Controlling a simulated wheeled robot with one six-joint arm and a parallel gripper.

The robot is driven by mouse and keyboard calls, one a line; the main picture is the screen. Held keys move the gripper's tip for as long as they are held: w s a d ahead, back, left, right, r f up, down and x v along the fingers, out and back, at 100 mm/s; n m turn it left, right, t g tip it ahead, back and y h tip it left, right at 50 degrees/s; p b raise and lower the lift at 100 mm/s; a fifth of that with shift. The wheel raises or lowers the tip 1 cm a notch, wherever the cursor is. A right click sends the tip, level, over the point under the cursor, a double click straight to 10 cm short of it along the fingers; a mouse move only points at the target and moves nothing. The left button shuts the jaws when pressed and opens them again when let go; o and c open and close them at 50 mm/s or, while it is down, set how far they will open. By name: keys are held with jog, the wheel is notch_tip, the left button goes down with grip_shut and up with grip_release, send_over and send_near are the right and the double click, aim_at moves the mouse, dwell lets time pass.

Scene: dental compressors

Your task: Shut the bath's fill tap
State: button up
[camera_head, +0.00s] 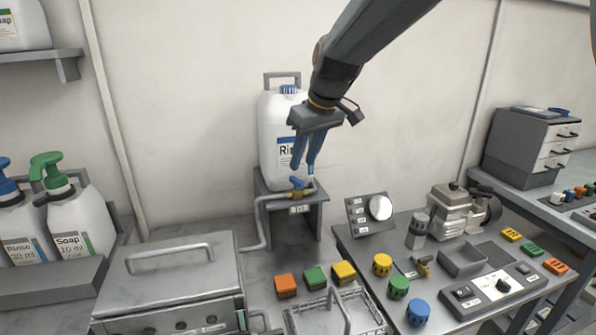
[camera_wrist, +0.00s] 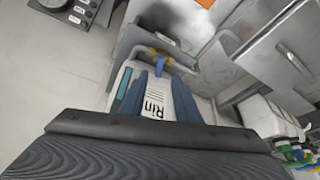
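The fill tap (camera_head: 300,190) is a brass valve with a small blue handle, on the pipe in front of the white rinse canister (camera_head: 272,130). In the wrist view the tap (camera_wrist: 158,54) lies just beyond my fingertips, its blue handle pointing toward them. The bath (camera_head: 170,270) is a grey metal box with a handled lid at lower left; the pipe runs down toward it. My gripper (camera_head: 304,168) points down just above the tap. In the wrist view its two blue fingers (camera_wrist: 155,82) are apart, with nothing held between them. I see no contact with the tap.
The canister stands on a grey stand (camera_head: 318,212) right behind my fingers. Coloured blocks (camera_head: 315,278), a wire basket (camera_head: 360,315) and a control panel (camera_head: 495,290) are on the bench. Soap and rinse pump bottles (camera_head: 75,220) stand at left.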

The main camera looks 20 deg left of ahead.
aim_at(297, 180)
jog(key=p+x, duration=0.1)
jog(key=x, duration=0.5)
grip_shut()
